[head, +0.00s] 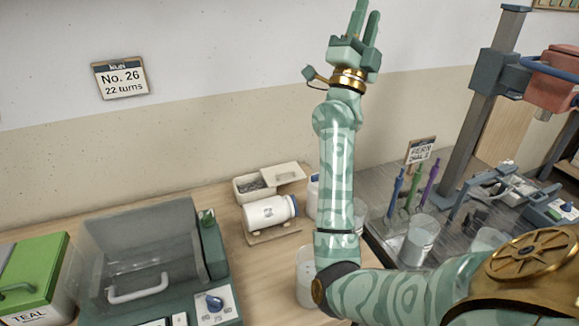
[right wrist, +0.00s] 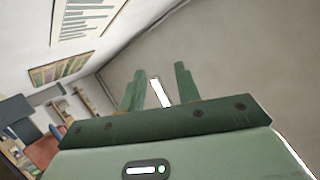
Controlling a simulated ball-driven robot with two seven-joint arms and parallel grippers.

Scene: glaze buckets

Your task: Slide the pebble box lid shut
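The pebble box (head: 243,196) is a small cream box at the back of the wooden bench, near the wall. Dark pebbles show in its open left part. Its pale lid (head: 289,172) sits off to the right, leaving the box partly uncovered. My right gripper (head: 367,10) is raised high above the bench against the wall, well away from the box. My left gripper is not in view.
A white jar (head: 268,212) lies on its side on a stand just in front of the box. A clear-lidded machine (head: 150,250) and a green-lidded TEAL bin (head: 35,270) stand at left. A white container (head: 304,265) is partly behind my right arm.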

